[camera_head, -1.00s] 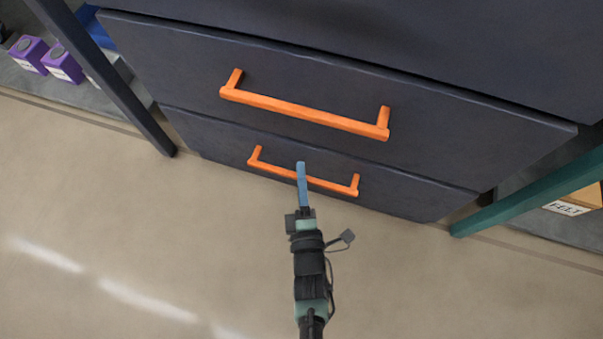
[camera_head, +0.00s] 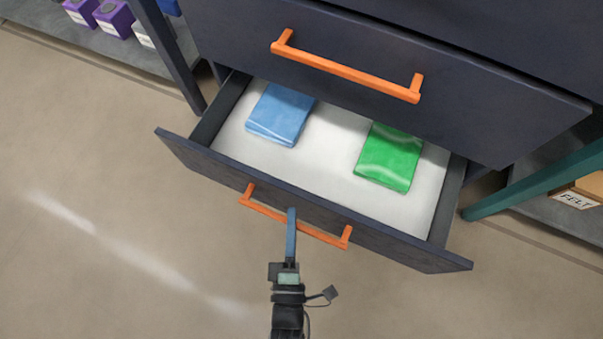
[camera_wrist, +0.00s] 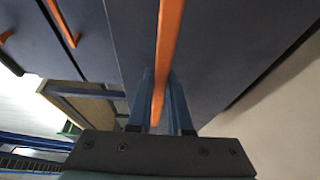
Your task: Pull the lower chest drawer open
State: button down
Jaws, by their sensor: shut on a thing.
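The lower chest drawer (camera_head: 320,216) is dark blue-grey and stands well out from the chest in the head view. Its pale inside shows, with a blue folded packet (camera_head: 280,113) at the left and a green one (camera_head: 389,157) at the right. An orange bar handle (camera_head: 318,233) is on its front. My gripper (camera_head: 291,214) is shut on this handle near its middle. In the wrist view the orange handle (camera_wrist: 171,35) runs between the two blue fingers of my gripper (camera_wrist: 160,95).
The upper drawer (camera_head: 470,115), with its orange handle (camera_head: 345,70), is shut above. A dark post (camera_head: 170,55) stands at the left and a green post (camera_head: 535,185) at the right. Purple boxes (camera_head: 113,17) sit on a shelf at upper left. The floor (camera_head: 90,240) in front is clear.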

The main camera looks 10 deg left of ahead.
jog(key=s+a, duration=0.2)
jog(key=s, duration=0.6)
jog(key=shift+s+a, duration=0.2)
jog(key=shift+a, duration=0.1)
jog(key=c, duration=0.8)
grip_release()
jog(key=shift+c, duration=0.2)
jog(key=s+d+p, duration=0.1)
jog(key=s+p, duration=0.2)
jog(key=s, duration=1)
